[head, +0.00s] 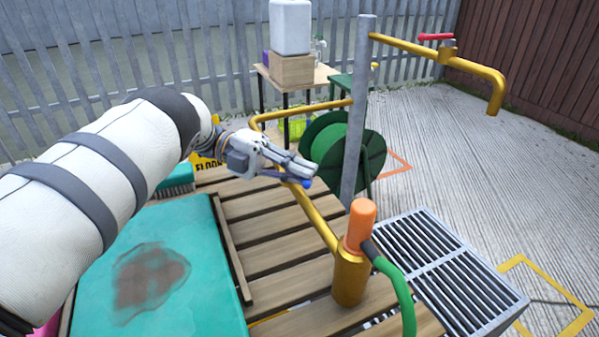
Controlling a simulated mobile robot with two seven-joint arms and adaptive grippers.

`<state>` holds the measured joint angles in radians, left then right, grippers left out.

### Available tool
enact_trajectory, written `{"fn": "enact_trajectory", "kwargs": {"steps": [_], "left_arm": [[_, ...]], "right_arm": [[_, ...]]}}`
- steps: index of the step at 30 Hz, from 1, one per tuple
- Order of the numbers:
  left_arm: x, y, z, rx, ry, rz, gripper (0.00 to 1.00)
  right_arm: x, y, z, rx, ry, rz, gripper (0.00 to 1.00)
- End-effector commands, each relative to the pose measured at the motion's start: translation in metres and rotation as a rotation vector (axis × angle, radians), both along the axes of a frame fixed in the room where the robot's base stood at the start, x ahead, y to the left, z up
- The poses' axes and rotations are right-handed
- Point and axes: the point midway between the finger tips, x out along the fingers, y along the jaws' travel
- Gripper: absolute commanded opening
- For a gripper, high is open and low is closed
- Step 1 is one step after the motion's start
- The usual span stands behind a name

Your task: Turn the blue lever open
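The blue lever (304,183) sits on the lower yellow pipe (318,217), in the middle of the head view. Only a small part of it shows, because my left gripper covers the rest. My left gripper (303,167) reaches in from the left, with its fingers right over the lever. The fingers look close together, but I cannot tell whether they are closed on the lever or only beside it. My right gripper is not in view.
A grey post (358,110) rises just beyond my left gripper. An orange fitting (360,222) with a green hose (403,290) stands nearer. A red lever (436,37) is on the upper pipe. A green hose reel (330,150) stands behind. A stained teal mat (205,285) lies left.

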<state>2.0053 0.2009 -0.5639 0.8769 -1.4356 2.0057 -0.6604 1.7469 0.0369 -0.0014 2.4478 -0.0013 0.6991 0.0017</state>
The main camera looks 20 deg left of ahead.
Motion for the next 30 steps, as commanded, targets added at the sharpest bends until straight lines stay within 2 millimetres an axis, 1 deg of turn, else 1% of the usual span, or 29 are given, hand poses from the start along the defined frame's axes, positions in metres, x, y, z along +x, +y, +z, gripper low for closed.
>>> {"fn": "enact_trajectory", "kwargs": {"steps": [1,2,3,11,14,19,25,30], "left_arm": [[-0.001,0.000,0.000,0.000,0.003,-0.004,0.22],[-0.001,0.000,0.000,0.000,0.003,-0.004,0.29],[-0.001,0.000,0.000,0.000,0.003,-0.003,0.30],[-0.001,0.001,-0.001,0.001,0.004,-0.001,0.30],[-0.001,0.014,0.001,-0.002,0.002,0.003,0.30],[-0.003,0.054,0.007,0.001,-0.003,0.005,0.30],[-0.004,0.070,0.009,-0.003,0.003,-0.004,0.30],[-0.004,0.076,0.010,0.002,0.003,-0.001,0.30]], "right_arm": [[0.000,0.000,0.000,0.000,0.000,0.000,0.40],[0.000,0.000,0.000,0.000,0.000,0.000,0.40],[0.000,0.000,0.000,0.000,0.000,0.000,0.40],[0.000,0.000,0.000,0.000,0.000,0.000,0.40],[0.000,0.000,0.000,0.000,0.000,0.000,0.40],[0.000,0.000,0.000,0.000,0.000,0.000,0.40],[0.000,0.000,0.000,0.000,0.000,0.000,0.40],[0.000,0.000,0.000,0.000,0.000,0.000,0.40]]}}
